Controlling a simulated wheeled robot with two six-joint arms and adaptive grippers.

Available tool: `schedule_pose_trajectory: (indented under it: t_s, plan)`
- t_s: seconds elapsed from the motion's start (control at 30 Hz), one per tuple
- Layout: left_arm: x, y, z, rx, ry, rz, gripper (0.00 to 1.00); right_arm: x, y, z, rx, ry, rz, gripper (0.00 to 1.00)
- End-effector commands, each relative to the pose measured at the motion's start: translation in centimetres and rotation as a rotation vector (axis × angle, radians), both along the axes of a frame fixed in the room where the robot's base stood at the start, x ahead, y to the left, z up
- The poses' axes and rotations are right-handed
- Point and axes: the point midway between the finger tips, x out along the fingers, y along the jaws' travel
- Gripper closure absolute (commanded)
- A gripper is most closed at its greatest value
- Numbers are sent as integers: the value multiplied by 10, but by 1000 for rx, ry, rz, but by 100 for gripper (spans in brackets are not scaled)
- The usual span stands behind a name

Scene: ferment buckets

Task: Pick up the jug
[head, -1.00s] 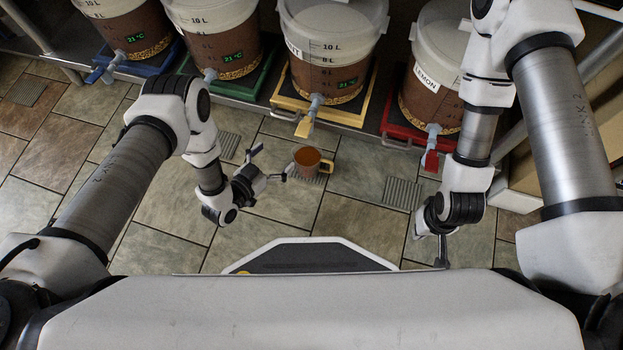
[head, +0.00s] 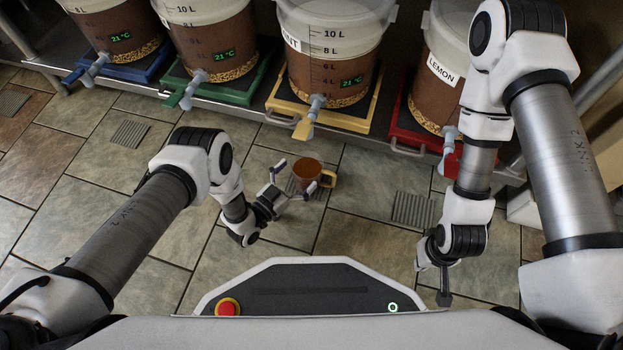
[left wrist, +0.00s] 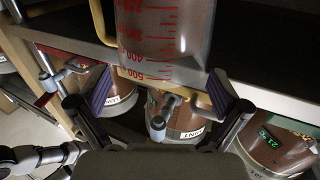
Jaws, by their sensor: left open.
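The jug (head: 305,170) shows in the head view with a tan handle at its right and an orange-brown inside. In the left wrist view the jug (left wrist: 160,38) is clear with red volume marks, upside down in the picture. My left gripper (head: 293,178) is open right beside the jug, its fingers pointing at it. In the left wrist view the fingers (left wrist: 160,92) are spread to either side of the jug's lower picture edge; I cannot tell whether they touch it. My right gripper (head: 444,283) hangs at the right, away from the jug; its jaw opening is unclear.
Buckets of brown liquid stand in a row on a shelf, on blue (head: 140,72), green (head: 235,92), yellow (head: 345,118) and red (head: 400,135) trays. Tiled floor (head: 370,240) around the jug is clear.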

Motion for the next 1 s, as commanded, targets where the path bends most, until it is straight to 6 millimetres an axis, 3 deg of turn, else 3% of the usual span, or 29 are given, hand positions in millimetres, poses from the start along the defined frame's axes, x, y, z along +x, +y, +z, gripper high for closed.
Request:
schedule_pose_trajectory:
  t_s: [0.03, 0.1, 0.33, 0.5, 0.57, 1.0]
  plan:
    - [8, -7, -6, 1, -3, -2, 0, 0, 0, -12, 0, -1, -1, 100]
    - [15, -14, -4, 0, -1, -1, 0, 1, 0, -16, 0, -3, -2, 100]
    - [19, -16, -1, 1, 2, 1, 0, 1, 0, -13, 0, -4, -2, 100]
    - [18, -16, -1, 1, 2, 1, 60, 1, 0, -13, 0, -4, -2, 100]
    - [18, -16, -1, 1, 2, 1, 78, 1, 0, -13, 0, -4, -2, 100]
    - [23, -16, 10, 0, -1, 1, 78, 1, 0, -7, 0, -2, -1, 100]
